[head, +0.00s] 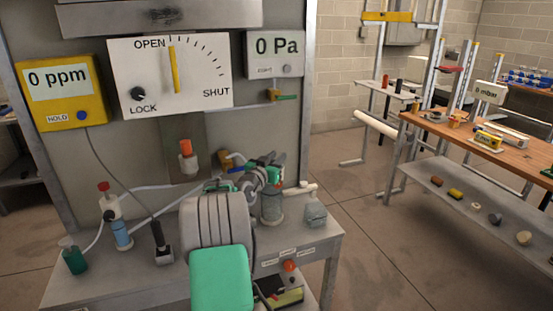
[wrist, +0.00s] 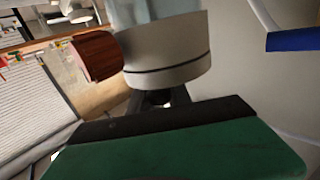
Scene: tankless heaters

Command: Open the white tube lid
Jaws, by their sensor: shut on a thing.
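My gripper (head: 274,173) is at the end of my outstretched arm, over the back of the grey bench, at the top of a clear bottle (head: 271,207). In the wrist view, an off-white round lid (wrist: 168,58) with a thin dark seam fills the middle, just beyond my gripper (wrist: 160,98). A red-brown stub (wrist: 97,55) sticks out from its side, and pale see-through material (wrist: 160,10) adjoins it. My gripper is shut on the lid; the fingertips are largely hidden.
A clear block (head: 316,214) stands right of the bottle. A dark-handled tool (head: 160,243), a blue-filled bottle (head: 121,231) and a green-filled beaker (head: 74,257) stand to the left. The panel with a gauge (head: 170,75) rises behind. Open floor separates the wooden workbench (head: 470,140).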

